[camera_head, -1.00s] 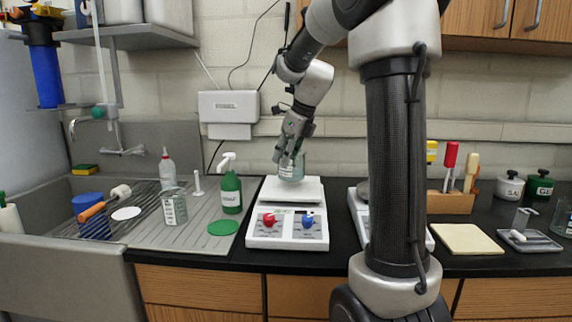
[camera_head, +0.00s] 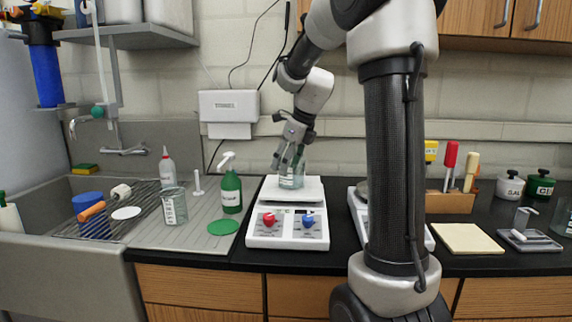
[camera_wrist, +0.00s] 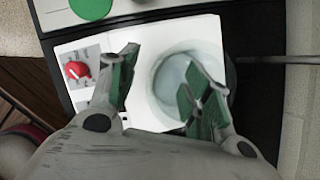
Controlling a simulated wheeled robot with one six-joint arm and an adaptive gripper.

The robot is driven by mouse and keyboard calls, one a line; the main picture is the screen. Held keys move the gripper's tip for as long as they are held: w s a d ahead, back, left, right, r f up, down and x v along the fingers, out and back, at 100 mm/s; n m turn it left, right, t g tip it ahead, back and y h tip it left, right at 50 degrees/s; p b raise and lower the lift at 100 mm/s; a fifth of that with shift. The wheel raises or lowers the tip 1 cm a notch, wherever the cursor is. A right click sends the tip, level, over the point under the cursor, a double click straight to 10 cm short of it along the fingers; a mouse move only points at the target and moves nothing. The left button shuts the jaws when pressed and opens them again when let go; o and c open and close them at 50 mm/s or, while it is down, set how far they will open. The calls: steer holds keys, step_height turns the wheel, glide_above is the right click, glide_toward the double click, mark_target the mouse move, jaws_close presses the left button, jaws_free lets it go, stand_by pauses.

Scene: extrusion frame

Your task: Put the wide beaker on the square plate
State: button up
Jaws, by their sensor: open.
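The wide beaker (camera_head: 291,179), a clear glass one, stands upright on the white square plate (camera_head: 313,190) of the left balance. In the wrist view the beaker (camera_wrist: 169,80) shows as a round glass outline on the white plate (camera_wrist: 208,38). My gripper (camera_head: 288,160) is at the beaker's top, pointing down. In the wrist view its fingers (camera_wrist: 165,68) are spread apart, and the right finger overlaps the beaker and hides part of it. I cannot tell whether a finger still touches the glass.
Left of the balance are a green spray bottle (camera_head: 231,190), a green disc (camera_head: 223,227) and another glass beaker (camera_head: 174,208) on the drainboard. A second balance (camera_head: 358,213) is partly behind my arm. A beige board (camera_head: 466,238) lies to the right.

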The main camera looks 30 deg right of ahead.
steer(key=v, duration=1.1)
steer(key=s+a+f+n, duration=0.2)
steer(key=s+f+n, duration=0.1)
steer(key=s+n, duration=0.5)
steer(key=s+a+f+n+h, duration=0.1)
steer(key=s+f+n, duration=0.3)
steer(key=s+n, duration=0.4)
steer(key=s+a+f+n+h, duration=0.1)
steer(key=s+a+f+n, duration=0.3)
steer(key=s+n, duration=0.4)
steer(key=n, duration=0.6)
steer(key=shift+s+f+t, duration=0.2)
steer(key=shift+s+t, duration=0.1)
steer(key=shift+s, duration=0.05)
